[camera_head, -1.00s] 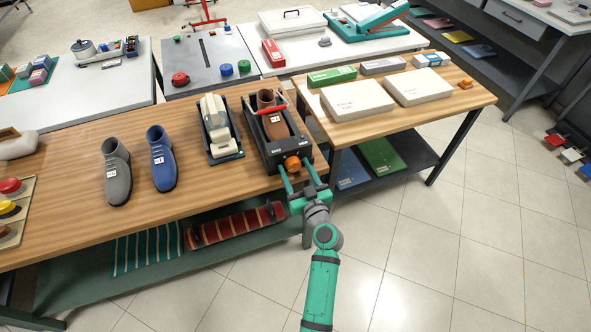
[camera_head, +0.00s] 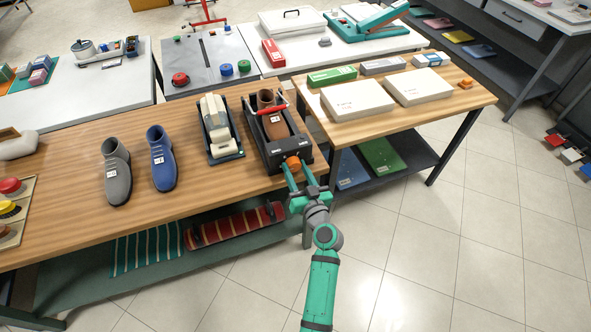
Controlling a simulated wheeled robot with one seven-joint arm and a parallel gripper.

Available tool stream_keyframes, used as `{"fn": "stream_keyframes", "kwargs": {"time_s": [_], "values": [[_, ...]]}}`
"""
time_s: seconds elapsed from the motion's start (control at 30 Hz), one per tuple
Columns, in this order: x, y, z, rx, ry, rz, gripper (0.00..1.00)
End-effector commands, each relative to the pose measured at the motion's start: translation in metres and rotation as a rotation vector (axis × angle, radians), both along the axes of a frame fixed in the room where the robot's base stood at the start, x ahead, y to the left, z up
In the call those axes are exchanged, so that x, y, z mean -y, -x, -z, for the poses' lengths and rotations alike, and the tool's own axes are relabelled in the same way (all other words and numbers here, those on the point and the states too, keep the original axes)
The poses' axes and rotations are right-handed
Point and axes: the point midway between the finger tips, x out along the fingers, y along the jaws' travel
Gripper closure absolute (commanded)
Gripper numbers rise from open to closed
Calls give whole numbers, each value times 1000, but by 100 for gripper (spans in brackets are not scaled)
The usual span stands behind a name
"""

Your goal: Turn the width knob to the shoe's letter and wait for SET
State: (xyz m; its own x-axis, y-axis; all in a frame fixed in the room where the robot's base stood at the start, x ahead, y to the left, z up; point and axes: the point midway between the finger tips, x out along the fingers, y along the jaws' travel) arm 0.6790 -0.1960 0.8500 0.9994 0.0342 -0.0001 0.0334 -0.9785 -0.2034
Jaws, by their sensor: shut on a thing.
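The black stretcher machine (camera_head: 257,139) stands at the right end of the wooden table. A brown shoe (camera_head: 274,125) with a white tag sits in it, under a red-handled bar (camera_head: 267,108). The tag's letter is too small to read. The orange width knob (camera_head: 293,163) is on the machine's front right corner. My gripper (camera_head: 298,174) is shut on the knob, one teal finger on each side. Small white marks show on the machine's front, but I cannot read them or see SET.
A second black device with a cream form (camera_head: 216,122) stands left of the machine. A blue shoe (camera_head: 161,160) and a grey shoe (camera_head: 116,172) stand further left. White boxes (camera_head: 357,99) lie on the right-hand table.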

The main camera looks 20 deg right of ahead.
Motion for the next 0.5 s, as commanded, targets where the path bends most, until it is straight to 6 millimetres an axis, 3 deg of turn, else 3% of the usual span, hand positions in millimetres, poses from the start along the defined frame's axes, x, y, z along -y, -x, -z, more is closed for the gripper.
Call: {"fn": "stream_keyframes", "kwargs": {"time_s": [0.5], "values": [[1,1,0,-17,-483,1,83]]}}
